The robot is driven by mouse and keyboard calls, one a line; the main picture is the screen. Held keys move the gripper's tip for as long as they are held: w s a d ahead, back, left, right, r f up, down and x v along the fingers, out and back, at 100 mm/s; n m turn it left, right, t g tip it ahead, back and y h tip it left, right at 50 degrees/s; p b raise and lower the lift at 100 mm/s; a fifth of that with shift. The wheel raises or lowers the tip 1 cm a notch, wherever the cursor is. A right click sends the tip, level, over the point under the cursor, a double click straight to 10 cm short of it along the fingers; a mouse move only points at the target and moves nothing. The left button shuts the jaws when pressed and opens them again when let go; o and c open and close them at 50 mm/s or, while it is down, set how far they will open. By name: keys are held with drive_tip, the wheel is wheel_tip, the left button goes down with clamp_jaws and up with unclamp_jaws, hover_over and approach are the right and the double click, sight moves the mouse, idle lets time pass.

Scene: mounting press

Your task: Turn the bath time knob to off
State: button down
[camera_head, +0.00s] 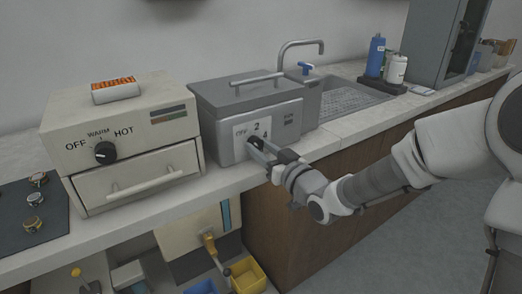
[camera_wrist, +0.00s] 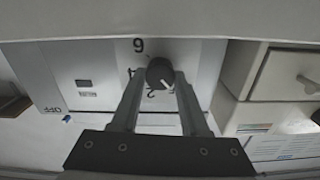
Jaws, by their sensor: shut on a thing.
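The bath (camera_head: 262,105) is a grey lidded box on the counter. My gripper (camera_head: 264,150) is at this label and hides most of the knob in the head view. In the wrist view the round dark bath time knob (camera_wrist: 159,70) sits between the fingertips of my gripper (camera_wrist: 160,80), which are shut on it. A white pointer line on the knob points to the lower right there. Digits show beside the knob, tilted or upside down.
A cream oven (camera_head: 125,140) with its own OFF/WARM/HOT knob (camera_head: 105,152) and a drawer stands left of the bath. A sink (camera_head: 345,98) with a tap is to the right, with bottles (camera_head: 376,57) beyond. Coloured bins (camera_head: 248,275) sit below the counter.

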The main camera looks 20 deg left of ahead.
drive_tip(key=shift+c, duration=2.1)
unclamp_jaws()
drive_tip(key=shift+s+d, duration=0.15)
